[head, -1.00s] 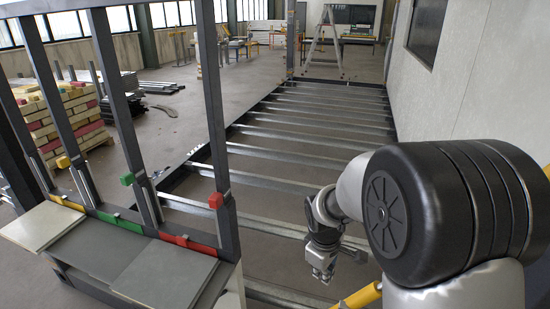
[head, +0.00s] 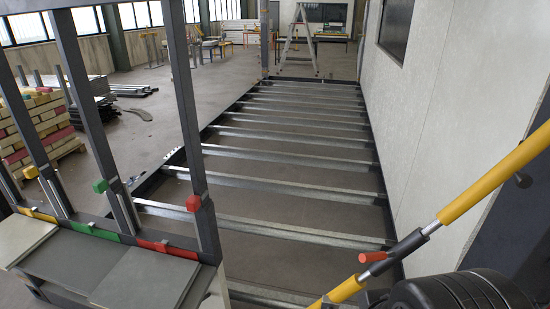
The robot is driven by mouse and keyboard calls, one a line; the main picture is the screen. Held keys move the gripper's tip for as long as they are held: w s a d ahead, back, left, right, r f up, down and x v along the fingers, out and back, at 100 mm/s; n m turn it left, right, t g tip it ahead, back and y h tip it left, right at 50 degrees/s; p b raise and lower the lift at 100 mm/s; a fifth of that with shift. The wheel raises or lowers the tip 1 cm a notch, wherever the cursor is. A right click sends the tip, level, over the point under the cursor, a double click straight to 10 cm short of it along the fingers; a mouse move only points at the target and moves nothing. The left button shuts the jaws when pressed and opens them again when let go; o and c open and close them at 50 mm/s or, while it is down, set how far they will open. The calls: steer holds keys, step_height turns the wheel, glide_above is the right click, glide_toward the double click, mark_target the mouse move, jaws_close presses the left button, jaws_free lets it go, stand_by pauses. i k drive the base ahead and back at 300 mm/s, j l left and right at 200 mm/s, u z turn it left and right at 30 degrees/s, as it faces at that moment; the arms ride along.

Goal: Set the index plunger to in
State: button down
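A yellow telescopic brace (head: 490,175) slants across the lower right, with a bare silver rod and a dark collar (head: 400,250) partway along it. A red knob (head: 372,257) sticks out to the left from a short dark stem at this collar. It looks like the index plunger, but I cannot tell whether it is in or out. My gripper is not in view. Only a black joint of my arm shows at the bottom right edge, just below the collar, and it hides part of what lies there.
A dark frame with upright posts stands at the left, with yellow, green (head: 95,231) and red (head: 165,246) clamps and grey panels (head: 145,278). The floor frame with metal joists (head: 290,187) fills the middle. A pale wall (head: 440,110) closes the right side.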

mark_target(522, 181)
steer(key=z, duration=1.5)
